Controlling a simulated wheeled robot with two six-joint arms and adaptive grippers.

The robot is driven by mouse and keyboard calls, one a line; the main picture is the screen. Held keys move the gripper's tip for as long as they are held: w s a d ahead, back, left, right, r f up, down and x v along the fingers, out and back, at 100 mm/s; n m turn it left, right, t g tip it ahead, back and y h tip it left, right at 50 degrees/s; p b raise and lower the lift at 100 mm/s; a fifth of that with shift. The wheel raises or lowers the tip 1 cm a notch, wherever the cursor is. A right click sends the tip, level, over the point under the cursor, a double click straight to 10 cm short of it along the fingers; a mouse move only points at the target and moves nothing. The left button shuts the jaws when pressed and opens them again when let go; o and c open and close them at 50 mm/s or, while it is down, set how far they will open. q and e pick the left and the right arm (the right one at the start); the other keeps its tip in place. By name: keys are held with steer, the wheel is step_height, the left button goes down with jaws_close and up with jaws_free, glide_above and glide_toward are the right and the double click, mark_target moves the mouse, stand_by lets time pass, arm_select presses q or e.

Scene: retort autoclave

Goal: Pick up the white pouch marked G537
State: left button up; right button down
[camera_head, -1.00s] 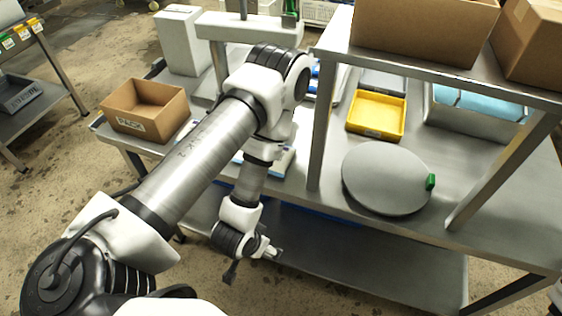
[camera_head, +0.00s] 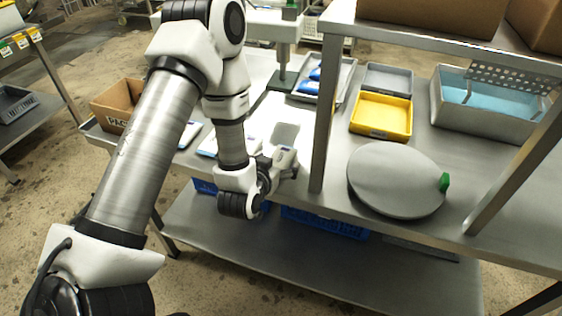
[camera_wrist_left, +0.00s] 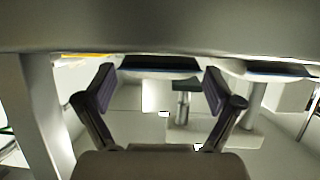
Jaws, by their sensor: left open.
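My left gripper (camera_head: 284,160) is at the front edge of the steel table, beside the shelf post. In the left wrist view, its two dark finger pads (camera_wrist_left: 158,88) stand wide apart with nothing between them. Flat white items with blue parts (camera_head: 208,143) lie on the table to the left, partly hidden behind my left arm. I cannot read any marking, so I cannot tell which thing is the pouch G537. My right gripper is not in view.
A steel shelf post (camera_head: 323,120) stands right of the gripper. Beyond it are a yellow tray (camera_head: 381,133), a grey round disc (camera_head: 396,180) and a steel basin (camera_head: 470,118). A tray with blue items (camera_head: 297,96) lies behind. Blue crates (camera_head: 325,222) sit below the tabletop.

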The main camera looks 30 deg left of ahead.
arm_select(q)
steer(key=shift+x, duration=0.95)
steer(key=c, duration=1.3)
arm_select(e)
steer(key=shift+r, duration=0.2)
arm_select(q)
steer(key=shift+r, duration=0.1)
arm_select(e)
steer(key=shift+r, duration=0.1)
